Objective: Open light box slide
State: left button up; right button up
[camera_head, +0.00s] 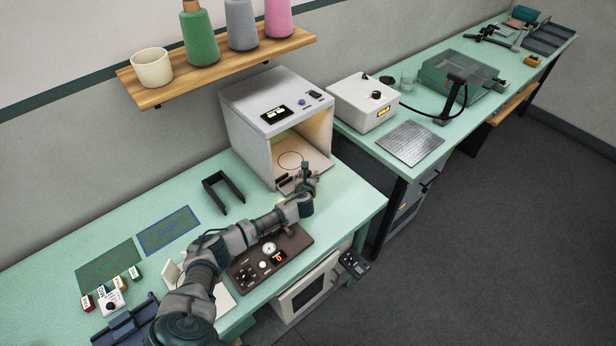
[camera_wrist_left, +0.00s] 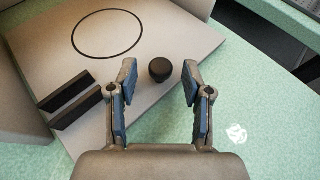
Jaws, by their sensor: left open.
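The light box (camera_head: 250,127) is a pale cabinet with an open, warmly lit front. Its light floor plate, the slide (camera_head: 308,153), carries a thin dark circle; the plate also fills much of the left wrist view (camera_wrist_left: 150,48). A round black knob (camera_wrist_left: 160,69) stands near the plate's edge. My left gripper (camera_head: 307,172) is at the front of the box. In the wrist view its two blue-padded fingers (camera_wrist_left: 159,78) are open, one on each side of the knob, with gaps showing. Contact with the plate cannot be told. My right gripper is not in view.
Two dark blocks (camera_wrist_left: 70,100) sit on the plate left of the fingers. A dark bracket (camera_head: 222,191) stands left of the box. A brown control panel (camera_head: 270,257) lies under my left forearm. A white box (camera_head: 363,102) stands to the right. Green bench (camera_head: 352,196) is clear right of the gripper.

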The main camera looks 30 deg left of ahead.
pick_arm(q)
grip_shut()
jog(key=s+d+p, duration=0.1)
jog(key=d+p, duration=0.1)
jog(key=d, duration=0.1)
jog(key=s+d+p, duration=0.2)
jog(key=d, duration=0.2)
jog(key=s+d+p, duration=0.1)
jog(key=d+p, duration=0.1)
jog(key=d, duration=0.2)
jog(key=shift+s+d+r+p, duration=0.1)
jog(key=shift+s+p, duration=0.15)
jog(key=shift+p, duration=0.1)
jog(key=shift+s+d, duration=0.1)
jog(key=shift+d, duration=0.1)
grip_release()
jog(key=shift+a, duration=0.1)
